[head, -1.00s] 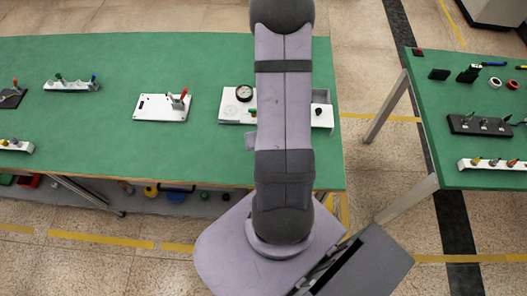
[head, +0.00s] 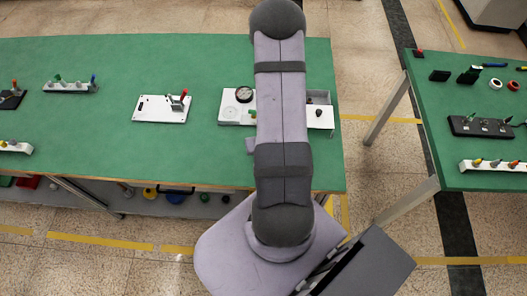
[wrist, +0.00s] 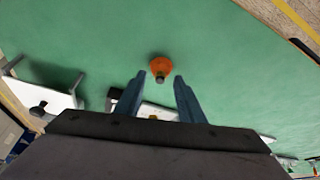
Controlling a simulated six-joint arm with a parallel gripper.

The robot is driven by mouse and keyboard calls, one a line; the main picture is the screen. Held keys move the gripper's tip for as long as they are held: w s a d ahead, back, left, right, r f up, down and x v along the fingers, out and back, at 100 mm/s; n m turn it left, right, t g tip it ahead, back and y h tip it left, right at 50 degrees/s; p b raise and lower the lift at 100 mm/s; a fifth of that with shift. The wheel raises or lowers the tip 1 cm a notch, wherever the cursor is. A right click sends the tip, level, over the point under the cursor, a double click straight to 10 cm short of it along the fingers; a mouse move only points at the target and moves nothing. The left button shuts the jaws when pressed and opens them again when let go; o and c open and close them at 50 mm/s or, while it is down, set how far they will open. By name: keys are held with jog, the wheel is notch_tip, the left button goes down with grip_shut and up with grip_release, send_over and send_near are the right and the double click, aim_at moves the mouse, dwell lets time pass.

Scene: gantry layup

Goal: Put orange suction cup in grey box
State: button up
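The orange suction cup (wrist: 160,66) stands on the green table top in the wrist view, just beyond the fingertips. The cup lies ahead of the gap, and I see no contact. In the head view, my arm hides the cup and the gripper. I cannot pick out a grey box with certainty. A small grey piece (head: 249,145) shows partly beside my arm in the head view.
A pale unit with a round gauge (head: 243,95) and an open tray-like part (head: 321,122) sits partly behind my arm. A white plate with a red lever (head: 160,109) stands left of it. A second green table (head: 455,95) is at the right. Green surface around the cup is clear.

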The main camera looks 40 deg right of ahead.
grip_shut()
jog(key=shift+r, duration=0.2)
notch_tip(320, 180, up, 10)
jog(key=shift+f, duration=0.2)
dwell(0.7)
